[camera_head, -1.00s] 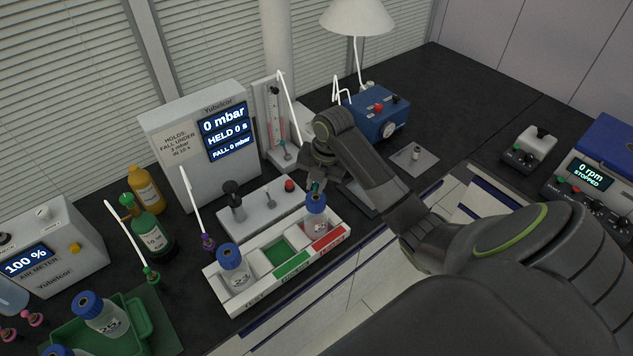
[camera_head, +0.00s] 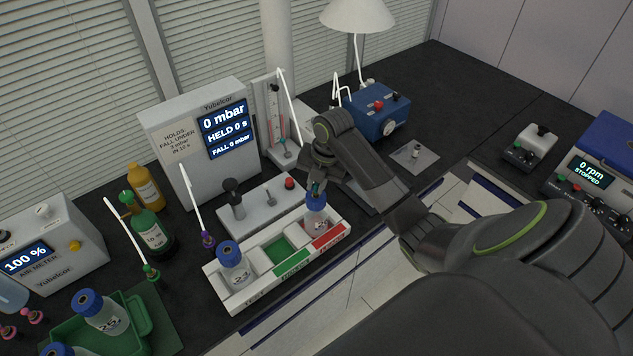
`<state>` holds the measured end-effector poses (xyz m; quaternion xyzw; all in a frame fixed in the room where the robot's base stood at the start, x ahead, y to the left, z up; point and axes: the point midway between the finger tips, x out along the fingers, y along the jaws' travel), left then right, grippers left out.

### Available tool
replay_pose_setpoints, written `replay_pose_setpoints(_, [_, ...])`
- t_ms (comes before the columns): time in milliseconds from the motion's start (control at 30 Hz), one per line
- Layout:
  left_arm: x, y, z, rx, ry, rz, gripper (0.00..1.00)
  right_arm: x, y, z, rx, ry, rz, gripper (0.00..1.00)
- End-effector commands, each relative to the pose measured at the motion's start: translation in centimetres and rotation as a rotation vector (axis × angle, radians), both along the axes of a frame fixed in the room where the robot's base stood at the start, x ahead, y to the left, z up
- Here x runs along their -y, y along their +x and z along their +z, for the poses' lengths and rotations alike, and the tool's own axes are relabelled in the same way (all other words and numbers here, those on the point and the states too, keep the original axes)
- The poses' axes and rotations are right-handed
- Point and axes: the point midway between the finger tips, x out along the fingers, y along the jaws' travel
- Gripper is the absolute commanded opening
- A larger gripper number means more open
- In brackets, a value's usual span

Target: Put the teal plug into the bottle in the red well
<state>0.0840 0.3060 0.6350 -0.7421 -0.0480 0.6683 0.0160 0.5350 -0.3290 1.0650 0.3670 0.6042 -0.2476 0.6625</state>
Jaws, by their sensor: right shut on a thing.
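The white rack (camera_head: 232,299) has a bottle with a blue cap (camera_head: 316,215) standing upright in its red well (camera_head: 328,239) at the right end. My right gripper (camera_head: 316,181) is just above this bottle, shut on the teal plug (camera_head: 315,189). Only a small part of the plug shows below the fingers, at the bottle's cap. I cannot tell how deep it sits in the cap. The green well (camera_head: 278,251) in the middle is empty. My left gripper is not in view.
Another blue-capped bottle (camera_head: 234,266) stands in the rack's left well. A purple plug (camera_head: 207,240) and a green plug (camera_head: 152,273) stand near it. A grey unit (camera_head: 262,208) with a red button is behind the rack. A green tray (camera_head: 70,338) holds bottles at lower left.

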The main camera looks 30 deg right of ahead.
Motion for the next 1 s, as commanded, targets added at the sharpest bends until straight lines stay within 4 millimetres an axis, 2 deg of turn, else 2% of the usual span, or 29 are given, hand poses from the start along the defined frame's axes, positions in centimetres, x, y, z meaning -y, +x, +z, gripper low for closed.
replay_pose_setpoints(933, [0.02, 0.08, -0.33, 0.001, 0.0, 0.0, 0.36, 0.03, 0.0, -0.78, 0.0, 0.0, 0.0, 0.0])
replay_pose_setpoints(967, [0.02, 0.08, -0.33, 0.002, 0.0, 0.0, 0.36, 0.03, 0.0, -0.78, 0.0, 0.0, 0.0, 0.17])
replay_pose_setpoints(1000, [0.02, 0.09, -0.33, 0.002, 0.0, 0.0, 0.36, 0.03, 0.0, -0.77, 0.0, 0.0, 0.0, 0.22])
